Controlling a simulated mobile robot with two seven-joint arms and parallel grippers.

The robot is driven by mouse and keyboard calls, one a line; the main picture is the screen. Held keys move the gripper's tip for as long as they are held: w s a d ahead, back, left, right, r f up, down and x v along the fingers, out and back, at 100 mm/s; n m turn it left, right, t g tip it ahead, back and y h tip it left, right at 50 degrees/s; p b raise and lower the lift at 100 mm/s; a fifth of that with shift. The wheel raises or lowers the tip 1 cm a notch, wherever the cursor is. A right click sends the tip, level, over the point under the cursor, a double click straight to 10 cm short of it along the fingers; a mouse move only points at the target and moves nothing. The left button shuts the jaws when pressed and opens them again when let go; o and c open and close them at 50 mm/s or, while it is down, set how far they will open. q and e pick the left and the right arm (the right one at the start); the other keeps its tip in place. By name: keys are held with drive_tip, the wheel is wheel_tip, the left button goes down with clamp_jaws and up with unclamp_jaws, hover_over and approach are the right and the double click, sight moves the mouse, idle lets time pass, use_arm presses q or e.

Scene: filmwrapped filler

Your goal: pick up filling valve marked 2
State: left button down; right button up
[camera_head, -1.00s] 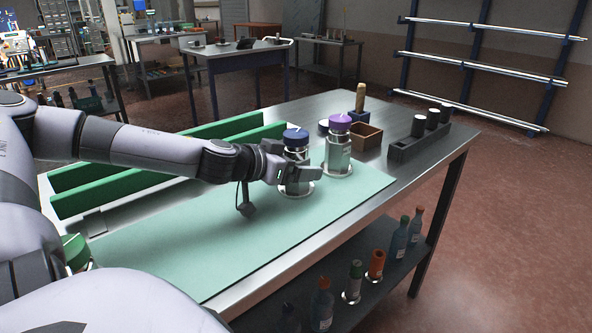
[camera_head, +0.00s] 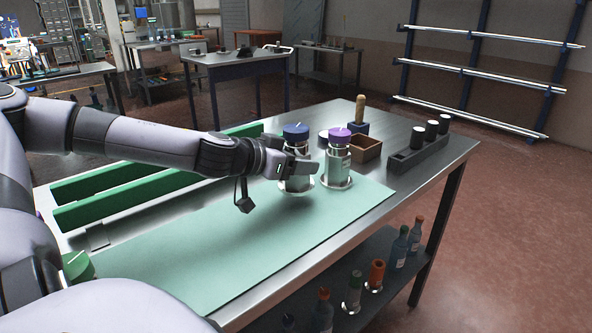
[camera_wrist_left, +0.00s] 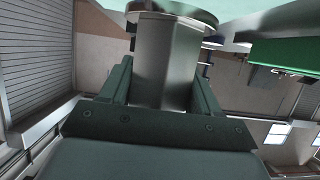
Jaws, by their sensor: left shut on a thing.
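My left gripper (camera_head: 290,167) is shut around the body of a steel filling valve with a blue cap (camera_head: 296,131). The valve is upright and appears lifted a little above the green mat (camera_head: 215,235). In the left wrist view its grey body (camera_wrist_left: 165,65) sits between the fingers, with a round flange beyond. A second steel valve with a purple cap (camera_head: 339,135) stands on a round base on the mat, close to the right of the held one. No number can be read on either. My right gripper is out of view.
Green rails (camera_head: 130,185) lie behind the mat on the left. A brown box (camera_head: 366,149), a wooden-handled tool (camera_head: 359,115) and a dark rack with black cylinders (camera_head: 420,150) stand at the far right. The front of the mat is clear. Bottles stand on the lower shelf.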

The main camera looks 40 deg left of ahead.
use_arm(q)
wheel_tip(320, 180, up, 14)
drive_tip(key=p, duration=0.3)
drive_tip(key=shift+r, duration=0.15)
drive_tip(key=shift+r+p, duration=0.35)
drive_tip(key=shift+r, duration=0.3)
drive_tip(key=shift+d+r, duration=0.1)
